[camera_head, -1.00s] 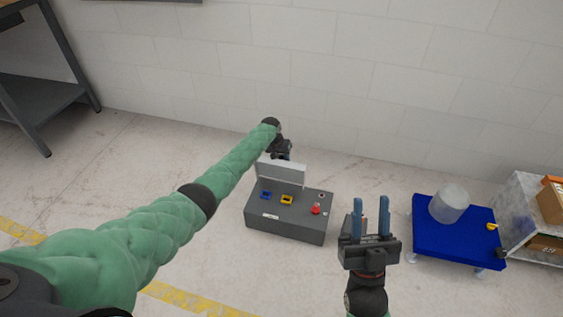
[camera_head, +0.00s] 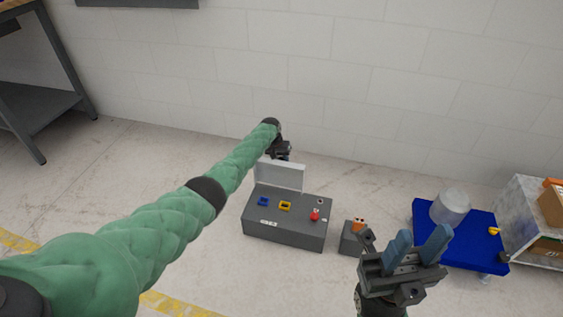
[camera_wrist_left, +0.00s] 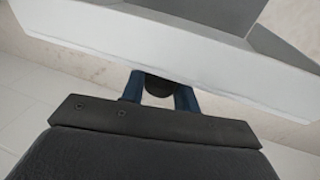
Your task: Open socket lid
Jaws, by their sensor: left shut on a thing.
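A dark grey box (camera_head: 285,236) stands on the floor near the wall. Its light grey lid (camera_head: 279,176) stands upright at the box's back edge, so the top is exposed. In the left wrist view the lid (camera_wrist_left: 170,45) fills the upper part. My left gripper (camera_head: 284,152) is at the lid's top, partly hidden behind it. In the left wrist view its blue fingers (camera_wrist_left: 160,88) are shut on a dark rounded handle (camera_wrist_left: 160,86) against the lid. My right gripper (camera_head: 419,246) is open and empty, right of the box, with blue fingers spread.
The box top carries a blue socket (camera_head: 263,202), a yellow socket (camera_head: 286,207) and a red button (camera_head: 315,216). A small grey box (camera_head: 349,241) with orange parts stands beside it. A blue platform (camera_head: 450,246) bearing a translucent cylinder (camera_head: 450,206) is at right.

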